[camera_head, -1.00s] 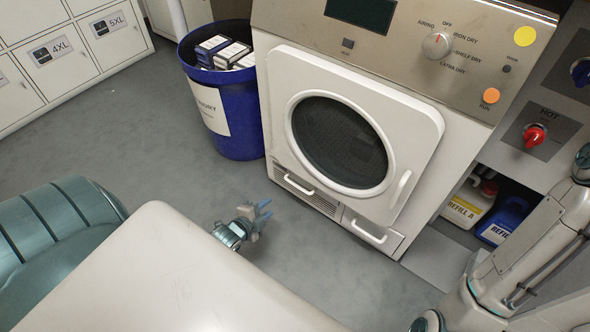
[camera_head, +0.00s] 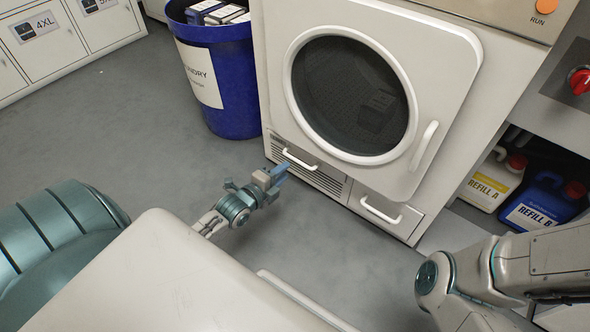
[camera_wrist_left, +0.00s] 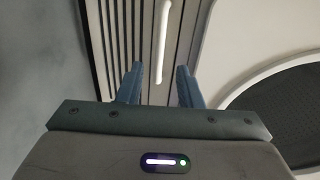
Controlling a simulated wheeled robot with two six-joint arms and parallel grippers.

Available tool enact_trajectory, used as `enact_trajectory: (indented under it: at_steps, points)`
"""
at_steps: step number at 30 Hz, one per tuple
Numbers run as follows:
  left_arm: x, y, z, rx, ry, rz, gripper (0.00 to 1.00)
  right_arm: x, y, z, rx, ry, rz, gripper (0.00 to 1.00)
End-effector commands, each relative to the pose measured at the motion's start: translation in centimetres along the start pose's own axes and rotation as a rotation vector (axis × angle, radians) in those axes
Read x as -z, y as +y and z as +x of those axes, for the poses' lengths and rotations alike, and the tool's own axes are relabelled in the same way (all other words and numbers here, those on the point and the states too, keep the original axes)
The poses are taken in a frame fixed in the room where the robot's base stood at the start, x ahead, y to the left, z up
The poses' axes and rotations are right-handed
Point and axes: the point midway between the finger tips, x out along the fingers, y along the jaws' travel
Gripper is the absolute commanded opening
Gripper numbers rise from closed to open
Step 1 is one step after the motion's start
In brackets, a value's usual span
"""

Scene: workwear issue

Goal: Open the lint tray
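The white dryer has two low fronts: a slatted panel (camera_head: 325,180) with a white bar handle (camera_head: 300,160) at left, and a plain drawer front (camera_head: 395,213) with its own bar handle (camera_head: 381,212) at right. Both look closed; no label tells which is the lint tray. My left gripper (camera_head: 277,173) is just in front of the slatted panel, near its handle. In the left wrist view its two blue fingers (camera_wrist_left: 158,85) are apart, with the slatted panel's handle (camera_wrist_left: 164,40) ahead between them. Contact cannot be told. My right gripper is out of view.
The round dryer door (camera_head: 352,95) is closed above. A blue laundry bin (camera_head: 230,120) stands left of the dryer. Refill A (camera_head: 492,182) and Refill B (camera_head: 545,205) bottles sit in a recess at right. Grey floor (camera_head: 150,130) is free at left.

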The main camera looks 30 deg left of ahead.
Motion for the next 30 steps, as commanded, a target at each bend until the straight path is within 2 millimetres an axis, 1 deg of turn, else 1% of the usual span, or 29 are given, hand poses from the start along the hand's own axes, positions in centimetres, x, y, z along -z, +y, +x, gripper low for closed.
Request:
enact_trajectory:
  at_steps: [1,3,6,10,15,24,29,30]
  points:
    - [0.0,0.6,1.1,0.004,0.0,-0.002,0.33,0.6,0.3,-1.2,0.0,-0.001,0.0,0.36]
    - [0.0,0.5,2.4,0.003,0.0,-0.002,0.33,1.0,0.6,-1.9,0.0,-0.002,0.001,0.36]
    - [0.0,0.4,4.0,0.003,0.001,-0.002,0.33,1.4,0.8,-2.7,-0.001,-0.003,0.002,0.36]
    - [0.0,0.3,5.5,0.001,0.0,-0.002,0.33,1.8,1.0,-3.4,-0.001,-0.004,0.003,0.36]
    - [0.1,0.1,6.5,0.0,0.001,-0.001,0.33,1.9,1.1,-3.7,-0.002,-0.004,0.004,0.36]
    - [0.0,0.0,6.6,-0.001,0.001,-0.001,0.33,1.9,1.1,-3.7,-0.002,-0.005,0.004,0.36]
    - [0.0,0.0,6.6,-0.001,0.001,-0.001,0.01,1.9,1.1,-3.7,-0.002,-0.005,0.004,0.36]
    - [0.0,0.0,6.6,-0.001,0.001,-0.001,0.0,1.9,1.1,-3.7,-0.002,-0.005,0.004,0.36]
